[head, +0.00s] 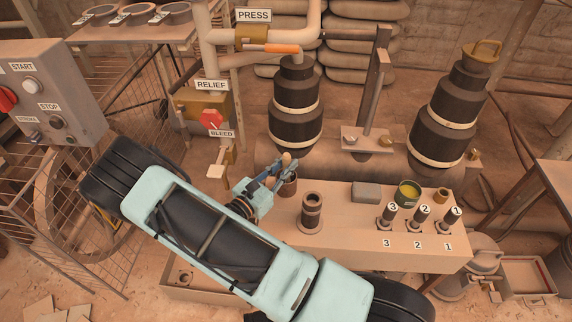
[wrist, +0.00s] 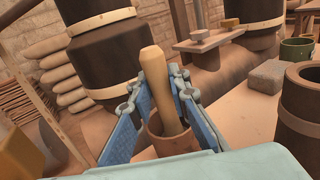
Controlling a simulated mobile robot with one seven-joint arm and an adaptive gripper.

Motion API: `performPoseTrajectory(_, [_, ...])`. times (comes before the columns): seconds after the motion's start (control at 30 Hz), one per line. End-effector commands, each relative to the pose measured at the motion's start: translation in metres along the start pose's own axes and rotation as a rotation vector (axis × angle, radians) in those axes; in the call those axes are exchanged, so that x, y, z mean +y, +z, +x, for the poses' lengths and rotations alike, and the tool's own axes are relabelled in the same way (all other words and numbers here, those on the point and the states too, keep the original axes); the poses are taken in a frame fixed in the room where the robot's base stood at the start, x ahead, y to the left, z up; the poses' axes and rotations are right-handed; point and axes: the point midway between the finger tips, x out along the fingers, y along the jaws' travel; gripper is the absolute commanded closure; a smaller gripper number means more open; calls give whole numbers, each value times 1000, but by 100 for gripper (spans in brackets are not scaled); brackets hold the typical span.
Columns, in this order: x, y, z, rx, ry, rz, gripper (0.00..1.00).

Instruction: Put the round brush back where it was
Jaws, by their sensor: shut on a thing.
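The round brush shows as a pale wooden handle (head: 286,160), standing slightly tilted in a small brown cup (head: 289,188) at the left end of the bench. In the wrist view the handle (wrist: 160,88) rises between the two blue fingers, and its lower end goes down inside the cup (wrist: 172,146). The bristles are hidden. My gripper (head: 273,174) is shut on the brush at the cup; the fingers (wrist: 155,95) stand on both sides of the handle. Whether the brush rests on the cup's bottom cannot be seen.
A dark hollow cylinder (head: 312,212) stands on the bench (head: 345,245) right of the cup. A grey block (head: 366,192), a green tin (head: 408,192) and numbered valves (head: 420,218) lie further right. A tall black cylinder (head: 296,110) stands close behind the cup.

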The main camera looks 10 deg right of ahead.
Motion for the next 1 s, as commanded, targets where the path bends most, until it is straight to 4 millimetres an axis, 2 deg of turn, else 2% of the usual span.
performPoseTrajectory(0.03, [0,-1,0,0,0,0,81])
performPoseTrajectory(0.17, [0,0,0,0,0,0,66])
performPoseTrajectory(0.53, [0,6,0,0,0,1,66])
performPoseTrajectory(0.67, [2,4,-21,1,5,0,66])
performPoseTrajectory(1.0, [1,4,-93,1,4,0,66])
